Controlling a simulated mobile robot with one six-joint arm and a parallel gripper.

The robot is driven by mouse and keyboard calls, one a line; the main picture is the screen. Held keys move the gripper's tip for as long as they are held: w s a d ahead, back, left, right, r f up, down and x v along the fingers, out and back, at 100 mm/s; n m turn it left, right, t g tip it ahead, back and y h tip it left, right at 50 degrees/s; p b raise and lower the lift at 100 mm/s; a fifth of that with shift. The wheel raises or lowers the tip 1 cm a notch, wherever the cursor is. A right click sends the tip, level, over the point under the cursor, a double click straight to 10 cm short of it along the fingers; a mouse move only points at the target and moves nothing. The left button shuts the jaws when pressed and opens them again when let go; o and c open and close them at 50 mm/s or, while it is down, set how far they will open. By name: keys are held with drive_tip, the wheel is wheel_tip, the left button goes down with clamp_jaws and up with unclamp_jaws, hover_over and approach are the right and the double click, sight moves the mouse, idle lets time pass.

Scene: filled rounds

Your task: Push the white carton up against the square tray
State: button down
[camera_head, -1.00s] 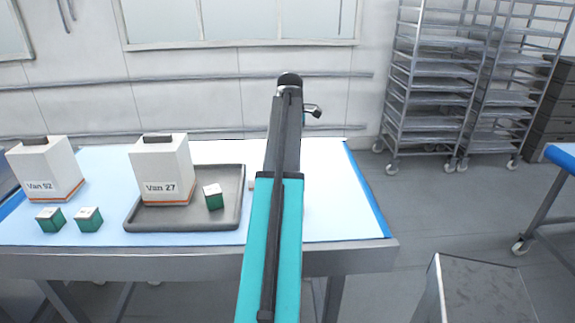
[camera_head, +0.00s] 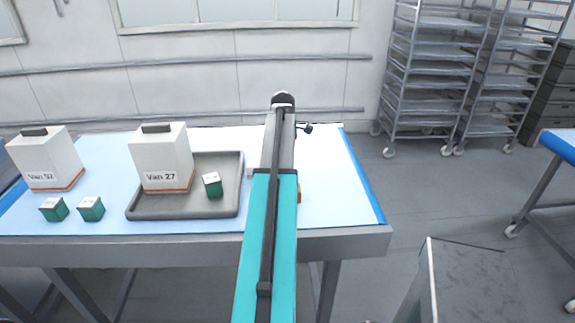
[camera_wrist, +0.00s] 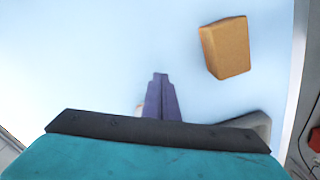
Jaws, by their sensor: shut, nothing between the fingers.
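The square tray (camera_head: 228,208), dark grey and shallow, lies on the table left of my arm; a grey corner of what looks like it shows in the wrist view (camera_wrist: 262,122). A small pale piece (camera_head: 250,171) beside the tray's right rim seems to be the white carton, mostly hidden by my arm. A pale bit of it (camera_wrist: 139,108) peeks out beside my fingers in the wrist view. I cannot tell whether it touches the tray. My gripper (camera_wrist: 160,76) has purple fingers, shut and empty, low over the table; my arm hides it in the head view.
An orange-brown block (camera_wrist: 226,47) stands apart from my fingers. White Van 27 box (camera_head: 160,160) and a green cube (camera_head: 212,187) stand in the tray. Van 52 box (camera_head: 45,160) and two green cubes (camera_head: 54,209) stand left. The table's right side is clear.

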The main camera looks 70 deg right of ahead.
drive_tip(key=shift+w+d+p, duration=0.2)
drive_tip(key=shift+w+p, duration=0.2)
drive_tip(key=shift+w, duration=0.85)
drive_tip(key=shift+w+d, duration=0.2)
drive_tip(key=shift+w, duration=1)
drive_tip(key=shift+a, duration=0.1)
drive_tip(key=shift+s+a, duration=0.1)
drive_tip(key=shift+s, duration=0.4)
drive_tip(key=s, duration=0.1)
drive_tip(key=s+r, duration=0.1)
drive_tip(key=s, duration=0.1)
drive_tip(key=shift+s, duration=0.25)
wheel_tip(320, 180, up, 9)
drive_tip(key=b, duration=0.2)
drive_tip(key=shift+w+a+b, duration=0.15)
drive_tip(key=shift+w+b, duration=0.05)
drive_tip(key=shift+b, duration=0.15)
